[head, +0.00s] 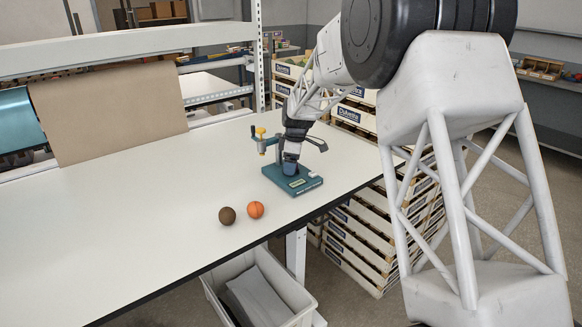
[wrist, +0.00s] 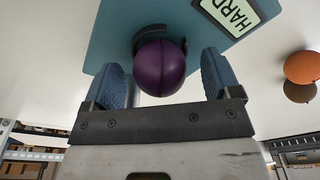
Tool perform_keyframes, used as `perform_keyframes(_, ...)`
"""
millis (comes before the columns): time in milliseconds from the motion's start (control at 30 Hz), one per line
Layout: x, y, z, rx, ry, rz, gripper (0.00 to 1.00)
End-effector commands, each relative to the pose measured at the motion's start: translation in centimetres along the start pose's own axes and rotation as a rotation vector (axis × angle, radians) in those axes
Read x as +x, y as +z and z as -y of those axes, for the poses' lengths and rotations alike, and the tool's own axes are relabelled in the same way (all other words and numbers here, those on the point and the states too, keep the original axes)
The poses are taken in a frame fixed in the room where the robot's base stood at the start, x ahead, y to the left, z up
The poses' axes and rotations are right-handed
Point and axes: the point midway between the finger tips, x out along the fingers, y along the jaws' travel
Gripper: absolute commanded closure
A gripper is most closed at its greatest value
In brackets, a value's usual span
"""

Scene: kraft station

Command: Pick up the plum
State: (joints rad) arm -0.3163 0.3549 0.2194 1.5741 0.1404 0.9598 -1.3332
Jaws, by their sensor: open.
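The plum (wrist: 160,68) is a dark purple ball in the wrist view. It sits at a dark ring-shaped rest on a teal base plate (wrist: 110,40). My gripper (wrist: 162,80) is open, with one blue finger on each side of the plum; I cannot tell whether either finger touches it. In the head view my gripper (head: 291,168) is low over the teal base plate (head: 303,187), pointing down. The plum cannot be made out there, behind the gripper.
The plate carries a small stand with a yellow knob (head: 261,131). An orange ball (head: 256,210) and a brown ball (head: 227,216) lie on the white table (head: 130,220) in front. A grey bin (head: 300,305) stands below the table edge.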

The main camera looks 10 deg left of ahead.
Motion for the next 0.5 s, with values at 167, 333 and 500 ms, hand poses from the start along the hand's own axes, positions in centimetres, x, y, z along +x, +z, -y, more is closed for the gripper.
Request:
perform_keyframes(167, -0.01, 0.01, 0.00, 0.000, 0.000, 0.000, 0.17)
perform_keyframes(333, -0.01, 0.01, 0.00, 0.000, 0.000, 0.000, 0.17)
perform_keyframes(500, -0.01, 0.01, 0.00, 0.000, 0.000, 0.000, 0.26)
